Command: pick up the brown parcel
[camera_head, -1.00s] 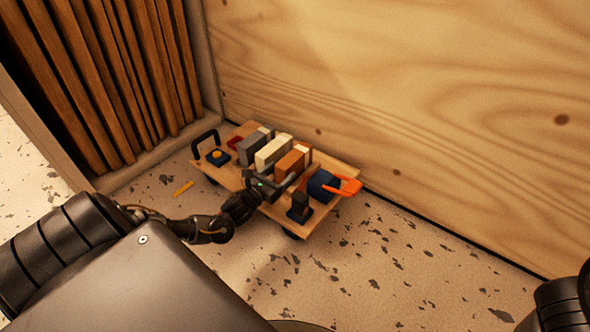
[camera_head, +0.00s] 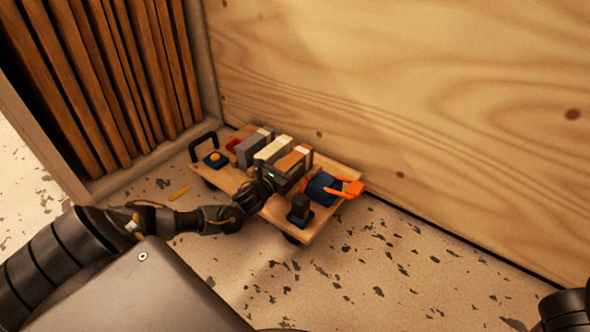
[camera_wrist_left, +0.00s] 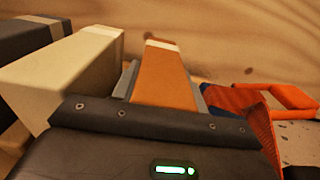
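The brown parcel (camera_head: 294,159), an upright box with a pale band across its top, stands on a low wooden cart (camera_head: 328,214). It also shows in the left wrist view (camera_wrist_left: 165,80), in the middle. My left gripper (camera_head: 287,174) is at the parcel's near side. In the left wrist view its grey fingers lie close along both sides of the parcel, and it looks shut on it. The parcel's lower part is hidden by the gripper body. My right gripper is out of view; only part of that arm shows at the lower right.
A cream box (camera_head: 272,150) and a grey box (camera_head: 252,147) stand left of the parcel. A blue object with an orange part (camera_head: 346,187) and a dark block (camera_head: 300,207) are to the right. A wooden wall (camera_head: 420,110) is close behind the cart.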

